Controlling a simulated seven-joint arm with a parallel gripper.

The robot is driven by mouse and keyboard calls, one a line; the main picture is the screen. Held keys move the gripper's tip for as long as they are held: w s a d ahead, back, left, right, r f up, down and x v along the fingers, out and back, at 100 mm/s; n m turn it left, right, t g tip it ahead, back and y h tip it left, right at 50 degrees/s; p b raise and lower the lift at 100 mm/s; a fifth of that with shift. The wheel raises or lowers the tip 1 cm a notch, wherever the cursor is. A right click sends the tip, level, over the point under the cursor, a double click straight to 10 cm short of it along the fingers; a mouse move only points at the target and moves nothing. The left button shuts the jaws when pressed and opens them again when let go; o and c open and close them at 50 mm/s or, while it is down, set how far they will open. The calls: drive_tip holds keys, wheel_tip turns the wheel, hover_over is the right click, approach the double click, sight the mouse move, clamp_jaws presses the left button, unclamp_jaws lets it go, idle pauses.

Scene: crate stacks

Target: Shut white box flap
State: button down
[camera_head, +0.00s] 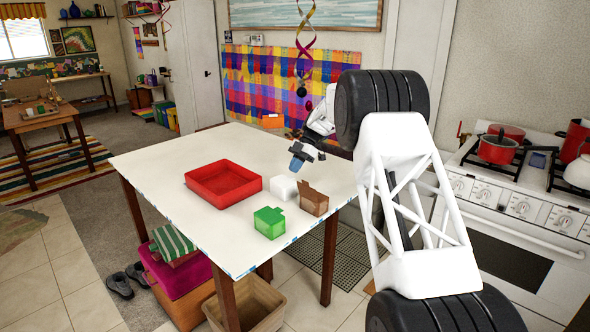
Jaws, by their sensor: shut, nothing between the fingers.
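The white box (284,188) is a small cube near the right side of the white table (160,165). Its flap is too small to make out, so I cannot tell whether it stands open. My gripper (296,164) is just above and slightly right of the white box, tilted down, with a blue part near its tip. It is shut and empty. I cannot tell whether it touches the box.
A brown box (314,203) stands close to the right of the white box. A green box (269,226) stands in front, near the table edge. A red tray (205,193) lies to the left. The table's left part is clear.

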drive_tip(key=shift+r, duration=0.1)
idle(0.3)
drive_tip(key=a+r+v, duration=0.1)
drive_tip(key=v, duration=1.2)
drive_tip(key=shift+s, duration=0.3)
